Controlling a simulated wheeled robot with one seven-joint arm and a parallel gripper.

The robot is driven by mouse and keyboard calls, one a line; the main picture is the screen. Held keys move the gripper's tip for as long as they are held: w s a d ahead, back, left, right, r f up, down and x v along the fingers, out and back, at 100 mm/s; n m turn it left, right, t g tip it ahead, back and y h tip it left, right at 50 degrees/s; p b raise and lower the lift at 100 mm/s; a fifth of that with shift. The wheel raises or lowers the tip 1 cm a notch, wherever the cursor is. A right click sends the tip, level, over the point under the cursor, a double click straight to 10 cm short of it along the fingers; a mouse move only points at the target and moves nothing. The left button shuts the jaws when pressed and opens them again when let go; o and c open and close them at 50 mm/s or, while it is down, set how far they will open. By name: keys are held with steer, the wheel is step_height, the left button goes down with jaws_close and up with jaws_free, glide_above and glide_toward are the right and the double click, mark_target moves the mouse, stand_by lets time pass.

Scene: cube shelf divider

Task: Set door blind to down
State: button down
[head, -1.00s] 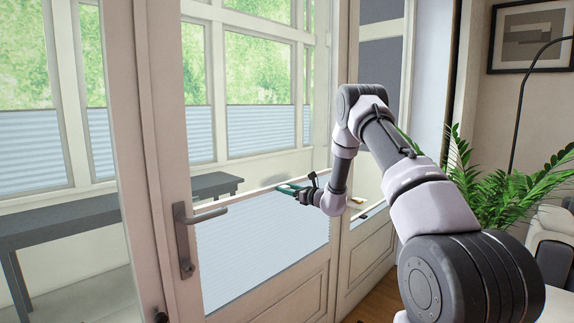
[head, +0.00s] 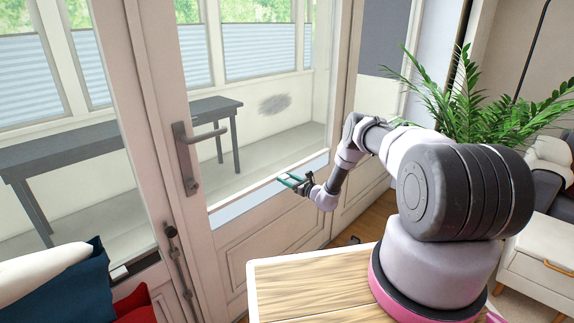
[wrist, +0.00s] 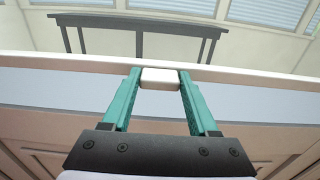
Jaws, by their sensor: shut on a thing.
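The door blind (head: 232,208) shows in the head view as a narrow pale strip at the bottom of the door's glass. Its white top rail (head: 250,190) runs across the pane, with clear glass above it. In the wrist view the rail (wrist: 60,61) crosses the frame above the pale blind fabric (wrist: 50,82). A small white handle (wrist: 160,78) juts from the rail's middle. My gripper (head: 291,180) has teal fingers, which also show in the wrist view (wrist: 160,88). They are shut on the handle, one on each side.
The door's metal lever handle (head: 195,150) sticks out left of the blind. A wooden-topped table (head: 315,285) stands close below my arm. A plant (head: 465,105) is at right, cushions (head: 65,285) at lower left. A grey bench (head: 110,130) stands behind the glass.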

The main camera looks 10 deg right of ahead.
steer(key=shift+f, duration=1.75)
steer(key=shift+s+f, duration=0.1)
steer(key=shift+c, duration=0.8)
jaws_free()
steer(key=v, duration=1)
steer(key=shift+s+d, duration=0.25)
